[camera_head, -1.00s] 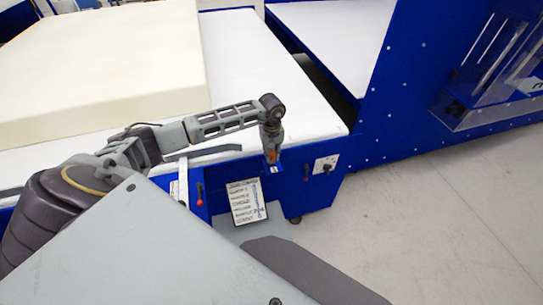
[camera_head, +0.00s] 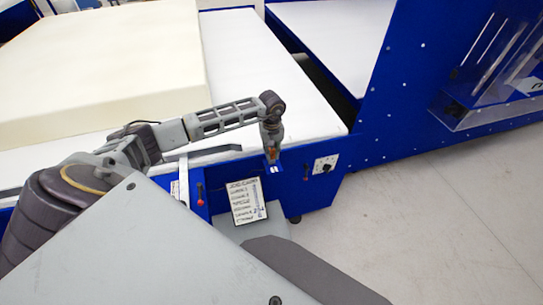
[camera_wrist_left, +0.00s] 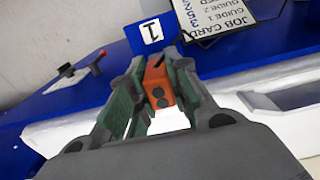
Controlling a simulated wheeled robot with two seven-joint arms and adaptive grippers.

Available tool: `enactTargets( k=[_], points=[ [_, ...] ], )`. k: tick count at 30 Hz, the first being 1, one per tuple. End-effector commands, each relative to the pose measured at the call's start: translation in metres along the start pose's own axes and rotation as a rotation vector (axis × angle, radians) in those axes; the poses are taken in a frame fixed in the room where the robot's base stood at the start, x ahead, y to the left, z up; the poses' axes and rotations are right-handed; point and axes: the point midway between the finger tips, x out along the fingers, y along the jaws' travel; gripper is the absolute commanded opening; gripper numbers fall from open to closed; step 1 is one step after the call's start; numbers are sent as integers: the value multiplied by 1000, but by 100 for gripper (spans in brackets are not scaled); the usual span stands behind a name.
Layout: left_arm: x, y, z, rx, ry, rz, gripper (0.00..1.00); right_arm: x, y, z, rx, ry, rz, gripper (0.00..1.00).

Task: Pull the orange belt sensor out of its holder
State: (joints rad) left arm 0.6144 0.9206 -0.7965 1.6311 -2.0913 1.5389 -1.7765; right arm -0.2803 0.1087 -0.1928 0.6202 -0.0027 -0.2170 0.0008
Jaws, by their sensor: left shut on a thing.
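The orange belt sensor (camera_wrist_left: 158,88) sits between the green-grey fingers of my left gripper (camera_wrist_left: 156,68) in the wrist view. The gripper is shut on it. In the head view, my left gripper (camera_head: 272,152) points down at the front edge of the machine, with a little orange showing between its fingers. The blue holder (camera_head: 272,168) with a white label is just below the fingers. Its label, marked 1 (camera_wrist_left: 151,32), shows beyond the fingertips in the wrist view. I cannot tell whether the sensor's lower end is still inside the holder. My right gripper is out of view.
A job card (camera_head: 246,199) stands left of the holder. A red-tipped lever (camera_head: 199,198) and a socket plate (camera_head: 325,164) are on the blue front. A large cream foam block (camera_head: 100,65) lies on the white bed (camera_head: 265,75). Grey floor (camera_head: 430,230) is clear at right.

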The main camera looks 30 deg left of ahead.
Motion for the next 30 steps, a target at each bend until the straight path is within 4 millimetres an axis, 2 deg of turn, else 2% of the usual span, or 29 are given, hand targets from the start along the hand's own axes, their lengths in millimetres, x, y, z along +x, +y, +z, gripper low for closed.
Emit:
enactTargets(
  k=[16,30],
  points=[
    [-7,0,0,0,0,0,0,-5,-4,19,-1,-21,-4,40],
    [-9,0,0,0,0,0,0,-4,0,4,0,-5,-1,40]
  ],
)
